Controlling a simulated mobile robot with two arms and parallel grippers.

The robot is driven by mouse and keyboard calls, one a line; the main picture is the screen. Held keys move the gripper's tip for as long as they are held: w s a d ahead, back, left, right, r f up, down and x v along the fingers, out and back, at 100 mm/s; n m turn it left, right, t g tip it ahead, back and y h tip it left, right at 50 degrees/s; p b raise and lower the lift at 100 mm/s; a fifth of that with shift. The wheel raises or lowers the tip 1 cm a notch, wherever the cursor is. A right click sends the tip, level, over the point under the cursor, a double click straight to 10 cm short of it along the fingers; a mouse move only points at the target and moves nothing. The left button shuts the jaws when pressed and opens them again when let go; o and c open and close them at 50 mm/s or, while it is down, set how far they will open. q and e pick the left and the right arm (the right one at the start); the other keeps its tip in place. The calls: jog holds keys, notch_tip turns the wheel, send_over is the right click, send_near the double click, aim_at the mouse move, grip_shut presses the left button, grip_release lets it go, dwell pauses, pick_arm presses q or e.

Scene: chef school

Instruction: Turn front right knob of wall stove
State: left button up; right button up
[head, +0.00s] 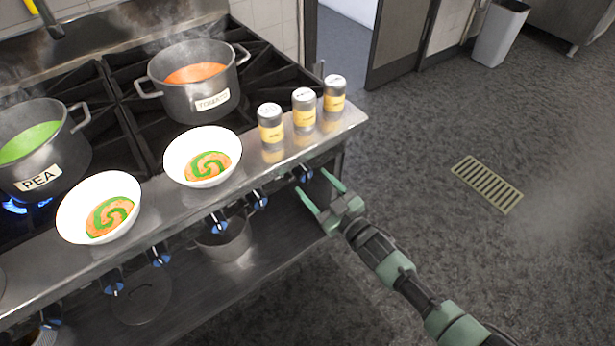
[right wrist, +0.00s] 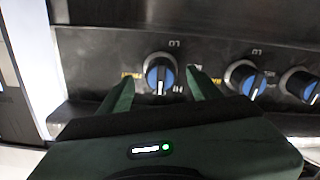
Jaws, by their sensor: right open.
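The wall stove (head: 258,158) runs along the left with a row of blue and black knobs on its front. The rightmost front knob (head: 303,174) is close to my right gripper (head: 322,193), which is open. In the right wrist view that knob (right wrist: 160,74) sits between the two green fingertips (right wrist: 158,82), with a gap on each side. Its white mark is roughly vertical. I cannot tell whether the fingers touch it. Two more knobs (right wrist: 245,78) show to its right. My left gripper is not in view.
A tomato pot (head: 200,88) and a pea pot (head: 40,150) steam on the stove. Two soup bowls (head: 172,160) and several spice shakers (head: 271,128) stand on the front ledge. A pot (head: 225,243) is on the shelf below. The floor (head: 440,250) at right is clear.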

jog(key=v, duration=0.3)
jog(key=shift+s+d, duration=0.2)
jog(key=shift+s, duration=0.15)
jog(key=s+d+f+m+g+h, duration=0.2)
jog(key=s+d+f+h, duration=0.15)
jog(key=f, duration=0.55)
jog(key=s+d+f+m+g+h, duration=0.1)
jog(key=s+d+f+h, duration=0.1)
jog(key=s+d+f, duration=0.5)
jog(key=s+d+f+m+g+h, duration=0.2)
jog(key=f, duration=1)
jog(key=s+d+f+m+g+h, duration=0.1)
jog(key=s+f, duration=0.4)
jog(key=s, duration=0.6)
jog(key=s+d+f+g+h, duration=0.1)
jog(key=s+d+f+g, duration=0.2)
jog(key=s, duration=0.9)
jog(key=s+d+f+m+g+h, duration=0.1)
jog(key=s+d+f+g, duration=0.1)
jog(key=s+f+g, duration=0.2)
jog(key=s+f, duration=0.3)
jog(key=s, duration=0.4)
jog(key=shift+s+d+m+g, duration=0.2)
jog(key=shift+s+m+g, duration=0.05)
jog(key=shift+m+g, duration=0.05)
jog(key=shift+f, duration=0.1)
